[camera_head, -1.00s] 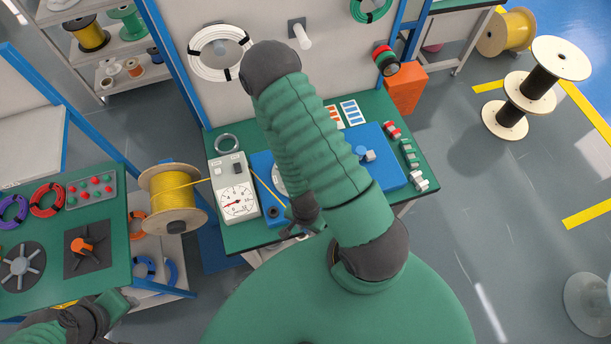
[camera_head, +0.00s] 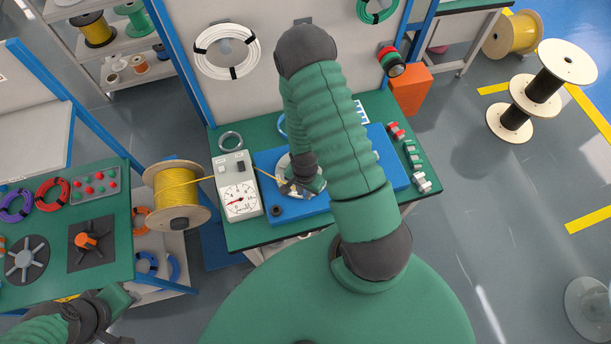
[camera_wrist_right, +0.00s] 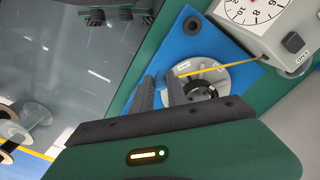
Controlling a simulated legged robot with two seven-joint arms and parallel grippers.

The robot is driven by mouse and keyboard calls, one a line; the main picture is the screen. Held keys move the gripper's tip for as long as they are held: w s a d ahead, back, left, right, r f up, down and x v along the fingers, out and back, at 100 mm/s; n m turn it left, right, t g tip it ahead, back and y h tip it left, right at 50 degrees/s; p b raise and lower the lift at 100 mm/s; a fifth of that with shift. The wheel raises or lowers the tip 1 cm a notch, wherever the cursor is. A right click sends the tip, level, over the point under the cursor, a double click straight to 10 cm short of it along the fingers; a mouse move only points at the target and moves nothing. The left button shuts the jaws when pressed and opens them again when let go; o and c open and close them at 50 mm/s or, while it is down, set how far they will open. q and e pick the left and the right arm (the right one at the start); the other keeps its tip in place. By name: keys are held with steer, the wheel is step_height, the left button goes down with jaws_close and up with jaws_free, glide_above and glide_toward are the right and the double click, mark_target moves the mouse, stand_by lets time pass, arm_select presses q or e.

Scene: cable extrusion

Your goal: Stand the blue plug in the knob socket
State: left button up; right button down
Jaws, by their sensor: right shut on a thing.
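My right gripper (camera_head: 288,188) is over the white disc (camera_head: 290,162) on the blue board (camera_head: 268,161). In the right wrist view, its fingers (camera_wrist_right: 160,94) are close together beside the disc (camera_wrist_right: 215,74) with its black hub ring (camera_wrist_right: 200,90). The yellow cable (camera_head: 267,175) runs to the fingertips, and the gripper appears shut on its end; the fingers hide the grip. I cannot make out a separate blue plug against the blue board. A dark round socket (camera_head: 276,211) is at the board's front left corner; which one is the knob socket is unclear. My left gripper (camera_head: 116,338) is low at left, its jaws unclear.
A white dial gauge (camera_head: 238,199) stands left of the board, with the yellow cable spool (camera_head: 170,190) beyond it. Several small red, green and white parts (camera_head: 411,153) line the table's right side. My right forearm hides the board's middle.

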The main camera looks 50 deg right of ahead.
steer(key=w+d+b, duration=0.3)
steer(key=w+d, duration=0.7)
steer(key=w, duration=0.1)
steer(key=shift+b, duration=0.4)
steer(key=shift+s, duration=0.1)
steer(key=shift+f, duration=0.1)
stand_by(0.4)
steer(key=shift+f+b, duration=1.65)
steer(key=shift+f, duration=0.25)
steer(key=shift+f+b, duration=0.35)
steer(key=shift+f, duration=0.05)
steer(key=c, duration=1.2)
jaws_free()
steer(key=shift+c, duration=0.2)
